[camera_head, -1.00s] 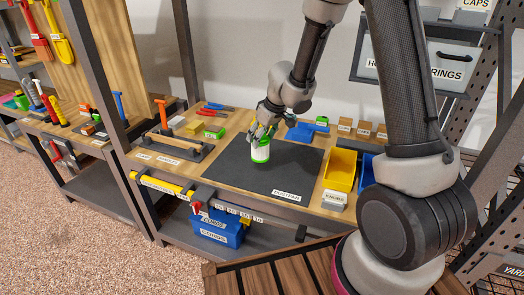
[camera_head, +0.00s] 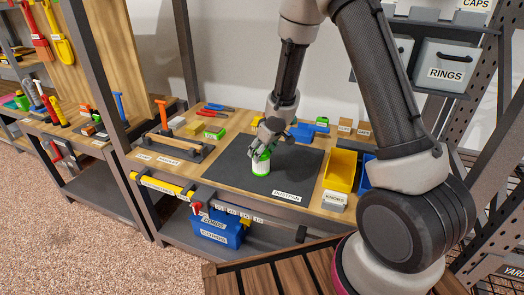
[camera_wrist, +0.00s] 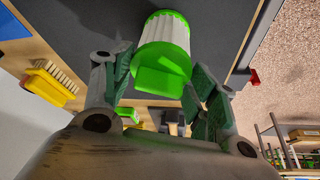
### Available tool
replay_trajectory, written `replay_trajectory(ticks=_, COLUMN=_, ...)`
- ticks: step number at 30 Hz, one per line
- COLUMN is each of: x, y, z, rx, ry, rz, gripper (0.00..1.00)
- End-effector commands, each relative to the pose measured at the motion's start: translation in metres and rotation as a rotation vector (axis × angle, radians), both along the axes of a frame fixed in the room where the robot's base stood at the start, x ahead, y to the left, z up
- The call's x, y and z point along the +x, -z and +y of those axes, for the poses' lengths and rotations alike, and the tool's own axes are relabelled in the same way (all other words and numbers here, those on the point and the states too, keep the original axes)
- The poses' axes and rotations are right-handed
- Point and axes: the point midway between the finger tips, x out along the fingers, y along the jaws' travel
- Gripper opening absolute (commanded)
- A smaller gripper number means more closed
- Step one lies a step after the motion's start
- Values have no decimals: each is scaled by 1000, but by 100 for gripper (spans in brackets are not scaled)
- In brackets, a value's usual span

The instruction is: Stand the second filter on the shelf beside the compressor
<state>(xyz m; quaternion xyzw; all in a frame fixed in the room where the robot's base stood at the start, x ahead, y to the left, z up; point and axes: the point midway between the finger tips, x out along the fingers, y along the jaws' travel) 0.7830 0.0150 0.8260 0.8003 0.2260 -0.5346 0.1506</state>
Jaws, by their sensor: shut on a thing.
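The filter, a white pleated cylinder with green end caps (camera_head: 261,165), is at the dark mat (camera_head: 297,165) on the workbench. It also shows in the wrist view (camera_wrist: 163,45), tilted between the fingers. My gripper (camera_head: 266,148) is shut on it from above; its fingers sit either side of the green cap in the wrist view (camera_wrist: 160,75). I cannot tell whether the filter's lower end touches the mat. I make out no compressor and no other filter in these views.
A yellow bin (camera_head: 340,170) and a blue bin (camera_head: 367,173) stand right of the mat. A blue tool (camera_head: 303,131) lies behind it, a wooden-handled tray (camera_head: 170,145) to the left. A blue crate (camera_head: 218,230) sits on the lower shelf. The mat's front part is clear.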

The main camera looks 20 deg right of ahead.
Motion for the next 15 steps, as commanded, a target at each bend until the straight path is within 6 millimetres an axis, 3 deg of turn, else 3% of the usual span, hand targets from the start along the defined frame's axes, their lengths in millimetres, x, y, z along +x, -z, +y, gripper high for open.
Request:
replay_trajectory(ticks=5, x=0, y=3, z=0, rx=0, ry=-1, rz=0, gripper=16)
replay_trajectory(ticks=6, x=0, y=3, z=0, rx=0, ry=-1, rz=0, gripper=62)
replay_trajectory(ticks=9, x=0, y=2, z=0, rx=0, ry=-1, rz=0, gripper=80)
replay_trajectory(ticks=15, x=0, y=3, z=0, rx=0, ry=-1, rz=0, gripper=81)
